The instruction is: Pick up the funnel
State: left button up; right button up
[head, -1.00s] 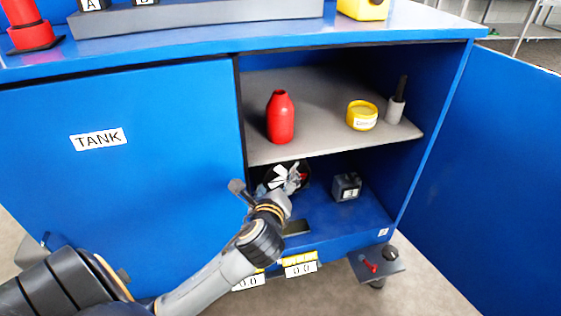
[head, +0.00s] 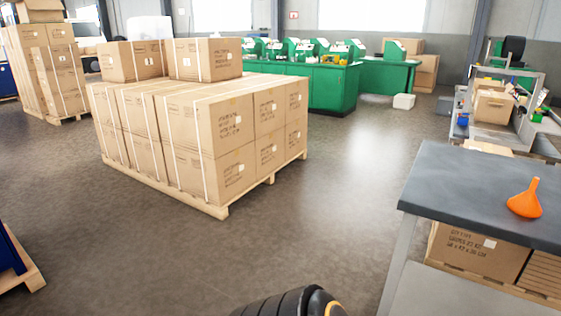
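An orange funnel (head: 525,203) stands on the dark grey top of a table (head: 440,185) at the right of the head view. Its wide mouth is down and its spout points up. Nothing touches it. Part of my arm shows at the bottom edge, well to the left of the table. Neither of my grippers is in view.
A pallet of strapped cardboard boxes (head: 215,140) stands at centre left. A box (head: 480,255) sits beneath the table. Green workbenches (head: 320,85) with machines stand at the back. The floor (head: 300,240) between pallet and table is clear.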

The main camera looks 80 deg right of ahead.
aim_at(526, 203)
jog(key=j+z, duration=0.15)
jog(key=z, duration=2.25)
